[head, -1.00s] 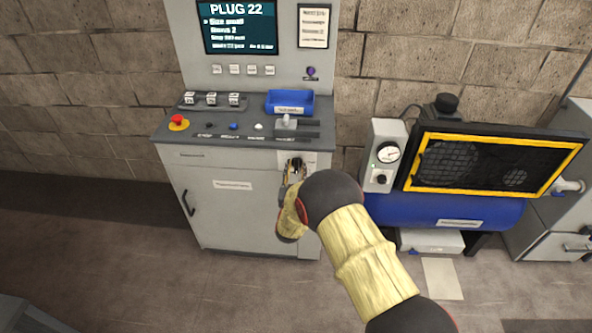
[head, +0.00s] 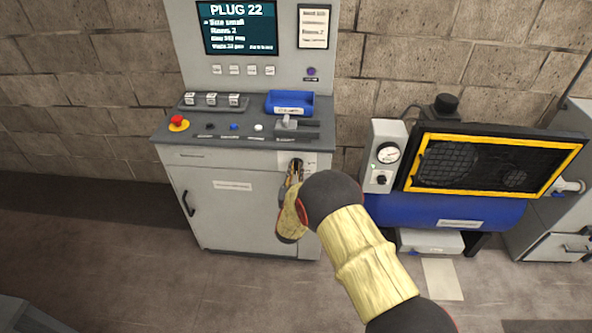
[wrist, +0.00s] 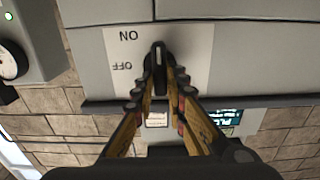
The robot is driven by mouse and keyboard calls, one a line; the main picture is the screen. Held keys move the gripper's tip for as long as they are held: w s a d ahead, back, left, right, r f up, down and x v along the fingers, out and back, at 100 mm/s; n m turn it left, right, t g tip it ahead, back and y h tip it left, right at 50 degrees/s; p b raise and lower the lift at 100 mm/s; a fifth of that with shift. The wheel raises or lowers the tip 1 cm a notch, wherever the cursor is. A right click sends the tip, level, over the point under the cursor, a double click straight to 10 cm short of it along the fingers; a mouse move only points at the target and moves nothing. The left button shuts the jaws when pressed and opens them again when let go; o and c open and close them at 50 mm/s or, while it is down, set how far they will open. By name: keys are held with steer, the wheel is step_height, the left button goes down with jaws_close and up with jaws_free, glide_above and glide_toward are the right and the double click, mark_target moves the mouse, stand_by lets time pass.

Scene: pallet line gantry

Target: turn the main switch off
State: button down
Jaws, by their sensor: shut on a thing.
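The main switch is a black rotary knob (wrist: 158,52) on a pale plate (wrist: 195,45) marked ON and OFF. In the wrist view the plate appears upside down, with both words left of the knob. The knob's light bar stands about upright in that view; I cannot tell which word it points at. My gripper (wrist: 160,80) is shut on the knob, one finger on each side. In the head view my gripper (head: 294,172) is at the cabinet's upper right front, and its fingers largely hide the knob.
The grey cabinet (head: 225,215) has a red emergency button (head: 178,122), a blue tray (head: 290,103) and a lever (head: 287,122) on top. Right of it stands a blue compressor (head: 440,212) with a yellow-framed guard (head: 500,135).

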steer(key=n, duration=0.4)
steer(key=shift+a+n, duration=0.25)
steer(key=shift+n, duration=0.15)
steer(key=shift+a+f+n+p, duration=0.15)
steer(key=shift+n+p, duration=0.15)
steer(key=shift+n, duration=1.85)
steer(key=shift+a+f+n+p, duration=0.1)
steer(key=shift+f+n+p, duration=0.2)
steer(key=shift+n, duration=1.9)
steer(key=shift+a+f+n+p, duration=0.1)
steer(key=shift+n+p, duration=0.25)
steer(key=shift+n, duration=1.8)
steer(key=c, duration=1.8)
jaws_free()
steer(key=shift+s, duration=0.1)
